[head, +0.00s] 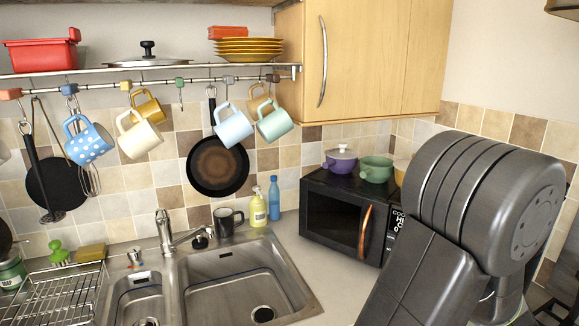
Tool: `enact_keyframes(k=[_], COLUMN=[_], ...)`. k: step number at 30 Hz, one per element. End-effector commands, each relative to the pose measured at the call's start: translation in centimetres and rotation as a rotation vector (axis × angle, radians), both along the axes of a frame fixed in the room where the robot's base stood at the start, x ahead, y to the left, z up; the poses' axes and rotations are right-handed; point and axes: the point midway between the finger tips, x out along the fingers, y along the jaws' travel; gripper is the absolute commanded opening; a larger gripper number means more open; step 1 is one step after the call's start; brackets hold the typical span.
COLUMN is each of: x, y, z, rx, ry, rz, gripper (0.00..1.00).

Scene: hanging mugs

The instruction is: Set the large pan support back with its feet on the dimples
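My arm (455,230) fills the right side of the head view. Its end runs out of sight, and my gripper does not show. I cannot make out the large pan support or the dimples. A dark shape (562,300) sits at the lower right corner beyond my arm; it is cut off by the edge and too little shows to tell what it is.
A black microwave (334,219) with pots on top stands left of my arm. A steel sink (235,280) and a dish rack (52,300) lie further left. Mugs and pans hang from a rail under a shelf (150,70). A wooden cupboard (375,55) hangs above.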

Motion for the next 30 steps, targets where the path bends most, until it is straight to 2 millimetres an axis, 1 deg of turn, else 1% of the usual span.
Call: enact_keyframes(k=[7, 17, 18, 21, 27, 29, 30], x=[0.02, 0.01, 0.01, 0.01, 0.01, -0.01, -0.01], y=[-0.05, -0.04, -0.03, -0.03, -0.01, 0.02, 0.02], z=[0.01, -0.62, -0.51, -0.51, -0.53, -0.57, -0.57], rx=[-0.001, -0.001, -0.001, -0.001, 0.000, 0.001, 0.001], ry=[0.000, 0.000, 0.000, 0.000, 0.000, 0.000, 0.000], rz=[0.001, 0.000, 0.000, 0.000, 0.000, 0.000, 0.000], gripper=[0.00, 0.00, 0.16, 0.33, 0.33, 0.45, 0.48])
